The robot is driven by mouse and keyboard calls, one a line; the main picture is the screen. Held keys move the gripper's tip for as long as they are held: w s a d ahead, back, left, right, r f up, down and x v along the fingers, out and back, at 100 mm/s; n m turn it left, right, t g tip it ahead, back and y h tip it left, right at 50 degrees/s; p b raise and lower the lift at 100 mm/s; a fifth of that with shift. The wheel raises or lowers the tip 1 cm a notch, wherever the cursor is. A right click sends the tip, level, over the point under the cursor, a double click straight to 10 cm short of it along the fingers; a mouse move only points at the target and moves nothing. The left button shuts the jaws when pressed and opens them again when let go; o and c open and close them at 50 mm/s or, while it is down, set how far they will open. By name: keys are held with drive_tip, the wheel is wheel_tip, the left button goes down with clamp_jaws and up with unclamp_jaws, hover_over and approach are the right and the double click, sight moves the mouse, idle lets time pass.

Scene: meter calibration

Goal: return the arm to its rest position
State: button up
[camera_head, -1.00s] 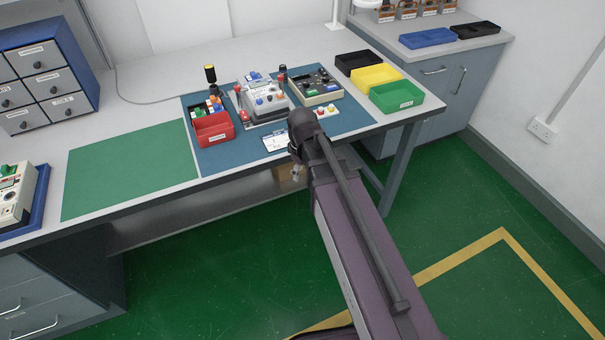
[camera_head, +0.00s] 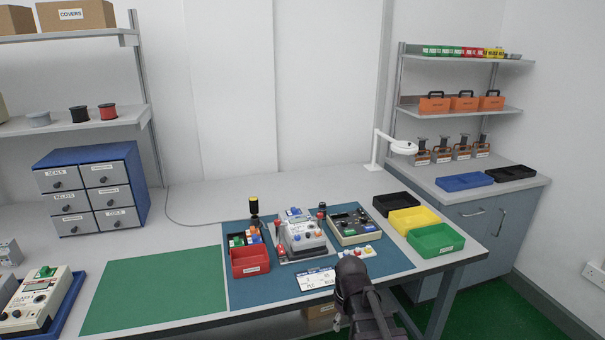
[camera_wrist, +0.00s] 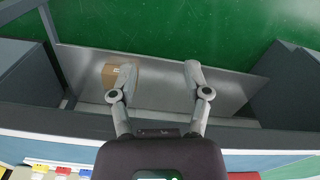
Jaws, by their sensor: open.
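My arm rises from the bottom of the head view, and its dark elbow or wrist end (camera_head: 352,278) stands in front of the bench edge. My gripper (camera_wrist: 160,80) shows in the wrist view with its two grey fingers spread wide and nothing between them. It points down past the bench's front edge, above the lower shelf (camera_wrist: 165,95) and the green floor (camera_wrist: 190,25). In the head view the gripper's fingers are mostly hidden behind my arm.
The workbench holds a blue mat (camera_head: 250,292) with a meter (camera_head: 303,238), a red bin (camera_head: 250,261) and a calibrator (camera_head: 354,225). Yellow (camera_head: 411,220) and green bins (camera_head: 436,240) stand right. A cardboard box (camera_wrist: 122,74) sits on the lower shelf. The green mat (camera_head: 155,290) is bare.

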drive_tip(key=s+d+m, duration=0.5)
drive_tip(key=m, duration=0.1)
wheel_tip(320, 180, up, 14)
drive_tip(key=p, duration=1.4)
drive_tip(key=shift+s, duration=0.1)
